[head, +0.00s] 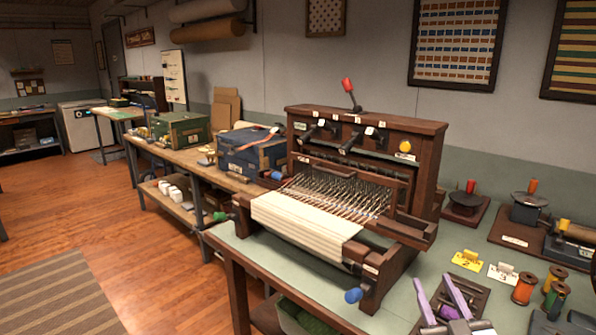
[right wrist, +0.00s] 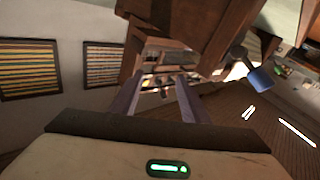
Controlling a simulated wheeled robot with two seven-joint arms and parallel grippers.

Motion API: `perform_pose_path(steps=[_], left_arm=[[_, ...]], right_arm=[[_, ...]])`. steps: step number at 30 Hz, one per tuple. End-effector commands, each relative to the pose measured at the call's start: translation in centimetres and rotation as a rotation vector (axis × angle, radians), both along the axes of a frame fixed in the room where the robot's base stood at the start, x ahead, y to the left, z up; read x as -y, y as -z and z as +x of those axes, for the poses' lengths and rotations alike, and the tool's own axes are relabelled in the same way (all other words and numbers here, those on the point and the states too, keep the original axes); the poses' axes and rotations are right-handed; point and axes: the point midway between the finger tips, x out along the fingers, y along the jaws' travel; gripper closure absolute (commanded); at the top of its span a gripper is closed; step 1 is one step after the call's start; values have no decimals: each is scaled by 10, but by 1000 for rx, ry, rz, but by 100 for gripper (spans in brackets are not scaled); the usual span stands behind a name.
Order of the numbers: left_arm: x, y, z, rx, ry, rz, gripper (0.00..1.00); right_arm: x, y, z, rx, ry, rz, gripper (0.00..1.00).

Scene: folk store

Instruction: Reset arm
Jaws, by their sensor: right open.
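My right gripper (head: 441,298) shows at the bottom right of the head view, with two purple-grey fingers spread apart. I cannot tell from this view how far off the loom is. My left gripper is not in view.
The loom stands on a green-topped table (head: 405,290). Yellow (head: 467,260) and white (head: 502,272) number tags, thread spools (head: 524,285) and a black-topped device (head: 528,205) stand to the right. A blue box (head: 250,150) is on the bench behind. Open wooden floor lies left.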

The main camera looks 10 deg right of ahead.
Motion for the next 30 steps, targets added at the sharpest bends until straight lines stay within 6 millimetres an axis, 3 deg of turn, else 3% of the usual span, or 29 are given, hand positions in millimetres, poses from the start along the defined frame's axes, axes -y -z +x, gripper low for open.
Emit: perform_pose_path(steps=[1,6,12,15,18,21,24,30], left_arm=[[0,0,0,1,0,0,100],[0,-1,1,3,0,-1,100],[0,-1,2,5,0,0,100],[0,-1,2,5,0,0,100],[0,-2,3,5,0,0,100],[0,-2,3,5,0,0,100],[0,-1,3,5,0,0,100],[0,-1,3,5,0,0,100]], right_arm=[[-21,35,-14,-87,-44,12,58],[-83,128,-69,-344,-158,71,58],[-148,215,-160,-633,-256,148,58],[-175,246,-208,-761,-291,186,58],[-195,266,-247,-858,-313,214,58],[-207,275,-272,-917,-326,234,58],[-212,279,-283,-942,-330,242,58],[-212,280,-284,-946,-331,242,58]])
